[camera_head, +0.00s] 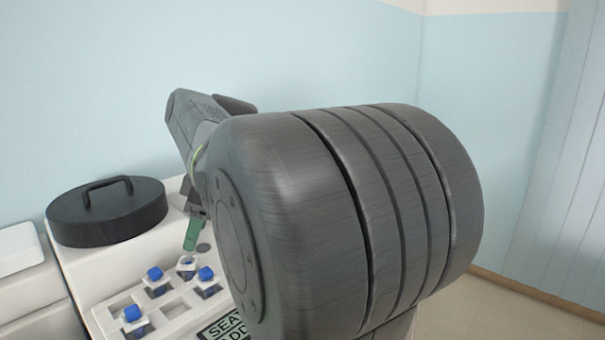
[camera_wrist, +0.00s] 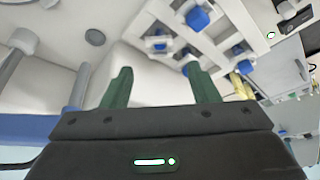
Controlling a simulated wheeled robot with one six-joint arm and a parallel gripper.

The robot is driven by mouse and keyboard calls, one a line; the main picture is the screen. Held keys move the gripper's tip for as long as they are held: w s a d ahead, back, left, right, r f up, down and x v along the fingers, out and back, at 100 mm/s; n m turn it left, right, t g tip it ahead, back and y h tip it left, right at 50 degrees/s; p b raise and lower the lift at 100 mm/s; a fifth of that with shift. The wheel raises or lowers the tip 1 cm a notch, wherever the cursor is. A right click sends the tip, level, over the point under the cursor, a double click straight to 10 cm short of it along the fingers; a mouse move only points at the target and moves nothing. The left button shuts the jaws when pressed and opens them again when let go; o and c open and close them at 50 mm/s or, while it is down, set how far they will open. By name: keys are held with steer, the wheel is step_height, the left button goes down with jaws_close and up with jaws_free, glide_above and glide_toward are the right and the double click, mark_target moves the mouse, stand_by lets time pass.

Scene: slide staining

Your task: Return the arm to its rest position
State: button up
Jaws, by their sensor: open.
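My gripper shows in the wrist view (camera_wrist: 160,88) with its two green fingers apart and nothing between them. In the head view one green fingertip of my gripper (camera_head: 194,234) shows just above the white bottle rack, behind my large grey arm link. The rest of the gripper is hidden by the arm in that view. The arm reaches out over the white machine top and fills the middle of the head view.
A white rack (camera_head: 178,321) holds several bottles with blue caps (camera_head: 154,273). A black round lid with a handle (camera_head: 107,212) sits left of it. A dark label plate (camera_head: 228,328) lies in front. Light blue walls (camera_head: 290,50) stand behind; floor shows at right.

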steer(key=x, duration=0.7)
steer(key=shift+d+f+b, duration=0.1)
steer(key=shift+b, duration=0.3)
steer(key=shift+r+p, duration=0.4)
steer(key=shift+r, duration=0.1)
